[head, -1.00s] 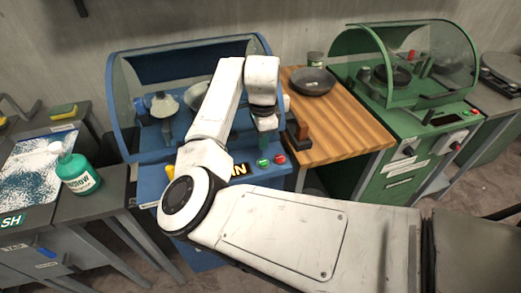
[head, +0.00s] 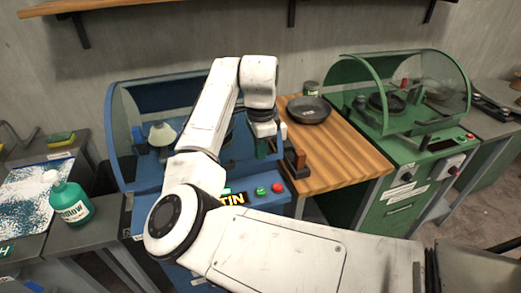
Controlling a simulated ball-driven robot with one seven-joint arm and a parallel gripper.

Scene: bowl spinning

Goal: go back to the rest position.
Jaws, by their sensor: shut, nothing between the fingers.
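My arm reaches from the lower right across the blue machine (head: 150,185), which has a clear curved hood. My gripper (head: 268,150) hangs down at the arm's end, over the right front part of the blue machine. Its fingers are small in the view and partly hidden; they are shut with nothing in them. A green and a red button (head: 278,187) sit on the blue machine's front, just below my gripper. My arm hides much of the blue machine's inside, where a pale cone-shaped part (head: 162,134) shows.
A wooden table (head: 345,160) with a dark bowl (head: 308,110) stands right of the blue machine. A green machine (head: 400,180) stands further right.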

